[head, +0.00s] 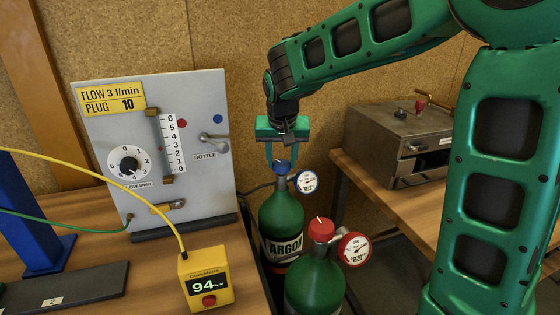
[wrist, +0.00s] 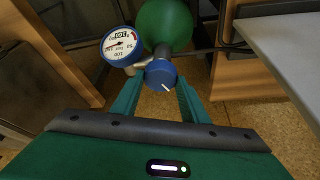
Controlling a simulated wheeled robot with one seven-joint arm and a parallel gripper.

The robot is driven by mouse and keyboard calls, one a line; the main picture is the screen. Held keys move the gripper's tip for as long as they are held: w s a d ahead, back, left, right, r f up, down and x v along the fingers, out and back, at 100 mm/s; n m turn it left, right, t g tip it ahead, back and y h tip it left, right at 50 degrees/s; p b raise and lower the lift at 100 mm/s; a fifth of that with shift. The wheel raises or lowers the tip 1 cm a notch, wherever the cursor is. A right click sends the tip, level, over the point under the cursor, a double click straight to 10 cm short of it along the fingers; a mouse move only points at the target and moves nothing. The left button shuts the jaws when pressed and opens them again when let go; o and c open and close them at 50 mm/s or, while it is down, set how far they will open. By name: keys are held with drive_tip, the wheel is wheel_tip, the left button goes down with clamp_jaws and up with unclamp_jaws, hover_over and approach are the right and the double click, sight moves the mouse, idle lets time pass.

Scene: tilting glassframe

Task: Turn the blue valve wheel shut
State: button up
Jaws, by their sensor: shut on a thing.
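The blue valve wheel (head: 282,167) sits on top of the green argon bottle (head: 282,218) in the gap between the two benches. In the wrist view the blue wheel (wrist: 161,75) shows a white pointer mark on its top. My gripper (head: 282,155) reaches down from above and is shut on the blue wheel, one finger on each side. In the wrist view my gripper's fingers (wrist: 158,98) flank the wheel. A blue-rimmed gauge (head: 306,182) is beside the wheel, and the same gauge (wrist: 121,46) reads clearly above zero in the wrist view.
A second green bottle (head: 314,284) with a red wheel (head: 321,229) and red gauge (head: 354,248) stands close in front. A flow panel (head: 205,160) and yellow meter (head: 206,278) reading 94 are at left. A metal box (head: 400,140) stands on the right bench.

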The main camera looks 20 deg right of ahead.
drive_tip(key=m+h, duration=0.1)
drive_tip(key=m, duration=0.4)
drive_tip(key=shift+w+a+g+h, duration=0.15)
drive_tip(key=shift+a+g+h, duration=0.05)
drive_tip(key=shift+g+h, duration=0.2)
drive_tip(key=shift+m, duration=0.3)
drive_tip(key=o, duration=1.1)
drive_tip(key=shift+c, duration=0.2)
drive_tip(key=v, duration=1)
drive_tip(key=shift+r, duration=0.35)
drive_tip(key=shift+w+a, duration=0.1)
